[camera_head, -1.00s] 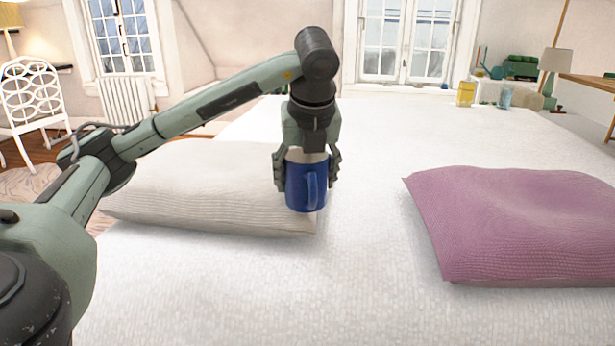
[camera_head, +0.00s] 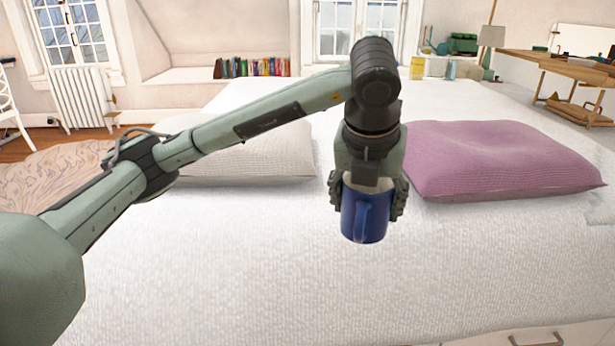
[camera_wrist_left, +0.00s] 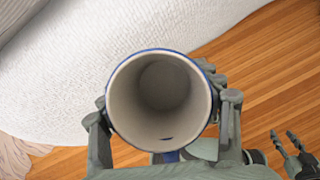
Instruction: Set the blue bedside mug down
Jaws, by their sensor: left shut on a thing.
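The blue mug (camera_head: 366,216) is in my left gripper (camera_head: 368,197), which is shut on its sides. In the left wrist view I look down into the pale, empty-looking inside of the mug (camera_wrist_left: 160,95), with the fingers on both sides. Bed edge and wooden floor show around the mug there; what lies right under it is hidden. My right gripper (camera_wrist_left: 288,143) shows small at the lower right of that view, its fingers apart and empty.
A purple pillow (camera_head: 500,160) lies right of the mug and a white pillow (camera_head: 250,152) lies behind my left arm. The bed between the pillows and its near edge is bare. A drawer front with a handle (camera_head: 537,338) shows at bottom right. A wooden desk (camera_head: 570,68) stands back right.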

